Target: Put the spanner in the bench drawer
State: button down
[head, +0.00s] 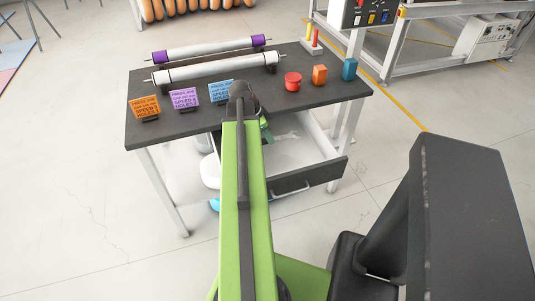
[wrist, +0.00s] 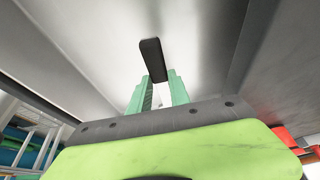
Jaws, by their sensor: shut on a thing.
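The bench drawer (head: 310,180) is pulled open below the right part of the dark bench top, with a pale inside and a dark front with a handle. My gripper (head: 267,131) is over the drawer's open inside, partly hidden behind my arm. In the wrist view my green gripper fingers (wrist: 161,78) are closed around a dark bar, which I take as the spanner (wrist: 151,57). A small greyish piece beside the fingers in the head view looks like part of it. The pale drawer floor lies beyond it; whether they touch is unclear.
A white container sits below, left of the drawer. The front floor is clear.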

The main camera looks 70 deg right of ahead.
aim_at(272, 153)
notch_tip(272, 153, down, 7)
jog(key=b, duration=0.5)
jog(key=shift+r, duration=0.25)
jog(key=shift+f, duration=0.1)
jog(key=c, duration=1.7)
grip_release()
jog(key=shift+f, duration=0.1)
jog(key=o, duration=0.5)
